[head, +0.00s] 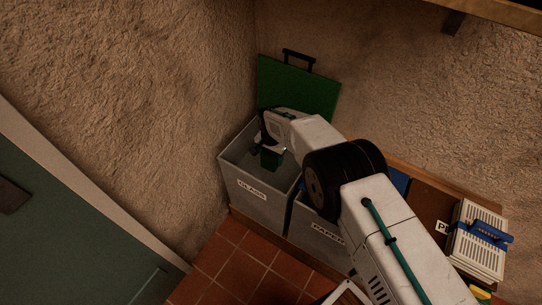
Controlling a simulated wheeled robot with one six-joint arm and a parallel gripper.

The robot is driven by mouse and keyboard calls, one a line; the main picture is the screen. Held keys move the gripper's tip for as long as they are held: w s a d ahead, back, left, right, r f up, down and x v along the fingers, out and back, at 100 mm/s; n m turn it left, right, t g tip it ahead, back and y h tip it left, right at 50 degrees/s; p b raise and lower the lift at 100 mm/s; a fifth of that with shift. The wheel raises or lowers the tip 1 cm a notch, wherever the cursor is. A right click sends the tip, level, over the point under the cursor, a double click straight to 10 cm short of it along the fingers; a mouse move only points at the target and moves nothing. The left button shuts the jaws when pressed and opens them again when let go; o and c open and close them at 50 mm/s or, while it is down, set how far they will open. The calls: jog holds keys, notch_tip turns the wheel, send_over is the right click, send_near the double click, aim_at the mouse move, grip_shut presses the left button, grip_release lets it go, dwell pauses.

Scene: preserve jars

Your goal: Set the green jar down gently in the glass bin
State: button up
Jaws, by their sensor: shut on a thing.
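The glass bin (254,198) is a grey box with a white label reading GLASS, standing in the corner. Its green lid (298,88) stands raised at the back against the wall. My gripper (271,146) reaches over the bin's opening from the right and points down. It is shut on the green jar (271,158), a dark green shape just below it. The jar appears within the bin's opening. Its lower end is dark, and I cannot tell how far it is from the bin's floor.
A second grey bin (318,234), labelled PAPER, stands right of the glass bin, partly behind my arm. A strapped pale bundle (477,241) lies farther right. Rough walls close in behind and left. A green door (70,240) is at left; tiled floor (240,268) is clear in front.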

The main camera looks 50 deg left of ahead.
jog(key=shift+f, duration=2.3)
dwell(0.8)
jog(key=o, duration=1.2)
jog(key=shift+r, duration=3.85)
jog(key=shift+r, duration=0.1)
